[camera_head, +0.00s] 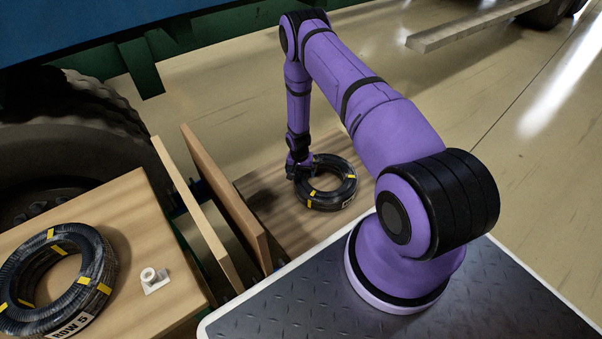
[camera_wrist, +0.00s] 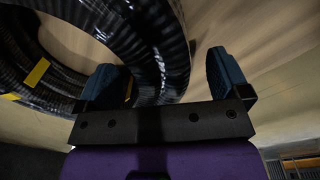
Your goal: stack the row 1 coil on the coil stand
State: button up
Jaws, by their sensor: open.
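A black hose coil with yellow bands (camera_head: 334,199) lies flat on a wooden surface (camera_head: 262,188) beyond my base. No row label on it is readable. My gripper (camera_head: 298,168) is open at the coil's left side in the head view. In the wrist view the same coil (camera_wrist: 165,55) fills the upper left, and one side of its ring shows between the two spread fingers of my gripper (camera_wrist: 168,74). The left finger is by the ring's opening and the right finger is outside it. Contact cannot be told. I cannot clearly make out a coil stand.
A second coil, labelled ROW 5 (camera_head: 82,293), lies on a wooden top (camera_head: 122,215) at left, beside a small white fitting (camera_head: 153,281). Two upright boards (camera_head: 228,196) separate the wooden surfaces. A large tyre (camera_head: 75,135) stands behind. Floor (camera_head: 500,110) at right is open.

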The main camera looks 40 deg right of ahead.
jog(key=shift+a+r, duration=0.15)
jog(key=shift+r, duration=2.55)
notch_tip(320, 180, up, 11)
jog(key=shift+a, duration=0.25)
jog(key=shift+w+f, duration=0.1)
jog(key=shift+f, duration=0.05)
jog(key=w+a+r+n+t, duration=0.1)
jog(key=a+r, duration=0.1)
jog(key=r, duration=0.9)
jog(key=a+r+n, duration=0.1)
jog(key=a+r, duration=0.1)
jog(key=r, duration=0.9)
jog(key=s+a+r+n+t, duration=0.1)
jog(key=s+a+r, duration=0.15)
jog(key=r, duration=0.65)
jog(key=s+a+r+n+t, duration=0.15)
jog(key=s+r, duration=0.25)
jog(key=r, duration=0.4)
jog(key=s+a+r+n, duration=0.2)
jog(key=s+a+r, duration=0.2)
jog(key=s+r, duration=0.8)
jog(key=s+a+r+n+t, duration=0.1)
jog(key=s+r, duration=0.1)
jog(key=s, duration=0.6)
jog(key=s+a+r+n+t, duration=0.1)
jog(key=s+a+r, duration=0.1)
jog(key=s, duration=0.6)
jog(key=shift+a+y, duration=0.15)
jog(key=shift+y, duration=0.15)
